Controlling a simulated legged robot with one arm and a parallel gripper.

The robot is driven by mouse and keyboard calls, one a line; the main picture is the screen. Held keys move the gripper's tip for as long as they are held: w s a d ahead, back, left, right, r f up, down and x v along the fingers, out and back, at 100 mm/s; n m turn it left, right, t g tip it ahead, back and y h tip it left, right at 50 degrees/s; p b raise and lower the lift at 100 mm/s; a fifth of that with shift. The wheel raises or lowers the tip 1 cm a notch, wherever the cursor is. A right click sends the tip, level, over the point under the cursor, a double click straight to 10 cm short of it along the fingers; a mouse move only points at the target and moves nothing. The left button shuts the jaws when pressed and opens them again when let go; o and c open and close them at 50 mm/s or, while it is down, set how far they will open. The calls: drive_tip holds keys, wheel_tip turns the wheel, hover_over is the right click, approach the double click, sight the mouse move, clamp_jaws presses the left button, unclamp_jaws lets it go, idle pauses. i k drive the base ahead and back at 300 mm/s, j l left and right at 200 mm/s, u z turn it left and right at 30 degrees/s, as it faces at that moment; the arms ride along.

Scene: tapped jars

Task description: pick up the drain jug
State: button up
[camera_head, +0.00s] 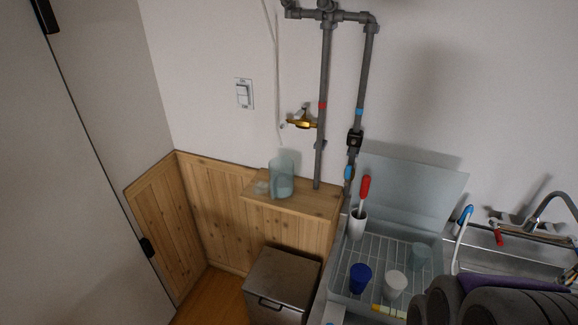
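A clear, bluish glass jug (281,181) stands upright on the wooden ledge against the wall, left of the grey pipes. It is the likeliest drain jug. A small clear piece (262,187) sits close to its left side, too small to tell what it is. A brass tap (303,122) sticks out from the pipe above and to the right of the jug. Nothing grips the jug. I cannot make out my gripper's fingers in this view.
The wooden ledge (315,202) is bare right of the jug. A metal bin (283,282) stands below. A dish rack holds a blue cup (360,278), a white cup (395,285) and a red-handled brush (364,190). Dark grey rounded shapes cover the lower right corner.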

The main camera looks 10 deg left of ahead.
sight(281, 169)
drive_tip(key=k+z, duration=0.15)
drive_tip(key=z, duration=0.3)
drive_tip(key=k+l+z, duration=0.1)
drive_tip(key=z, duration=0.35)
drive_tip(key=k+l+z, duration=0.1)
drive_tip(key=z, duration=0.35)
drive_tip(key=l+u, duration=0.1)
drive_tip(key=u, duration=1.45)
drive_tip(key=i+j+z, duration=0.1)
drive_tip(key=j, duration=0.25)
drive_tip(key=i+j+z, duration=0.15)
drive_tip(key=j, duration=0.2)
drive_tip(key=i+j+z, duration=0.1)
drive_tip(key=j, duration=0.25)
drive_tip(key=i+j+z, duration=0.1)
drive_tip(key=j, duration=0.3)
drive_tip(key=i+j+z, duration=0.15)
drive_tip(key=j, duration=0.25)
